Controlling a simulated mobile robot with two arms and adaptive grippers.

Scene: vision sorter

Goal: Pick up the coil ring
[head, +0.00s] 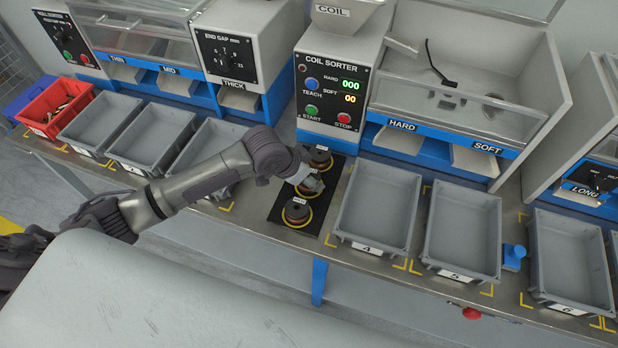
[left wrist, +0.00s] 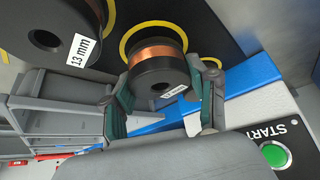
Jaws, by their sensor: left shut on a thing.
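Three dark coil rings with copper windings are on a black mat (head: 336,186) with yellow circles in the head view. My left gripper (head: 304,179) is at the middle coil ring (head: 312,186) and partly covers it. In the left wrist view my left gripper (left wrist: 160,84) has a finger on each side of this labelled coil ring (left wrist: 158,60) and is shut on it. I cannot tell whether it is off the mat. The front coil ring (head: 296,211) shows beside it in the wrist view, labelled "13 mm" (left wrist: 62,30). The back coil ring (head: 319,156) stands near the sorter. My right gripper is out of view.
The coil sorter (head: 325,90) with buttons stands behind the mat. Grey bins (head: 378,207) and (head: 462,232) stand right of the mat, and more bins (head: 150,135) stand left. A red bin (head: 55,106) is at far left. A blue item (head: 513,256) sits between right-hand bins.

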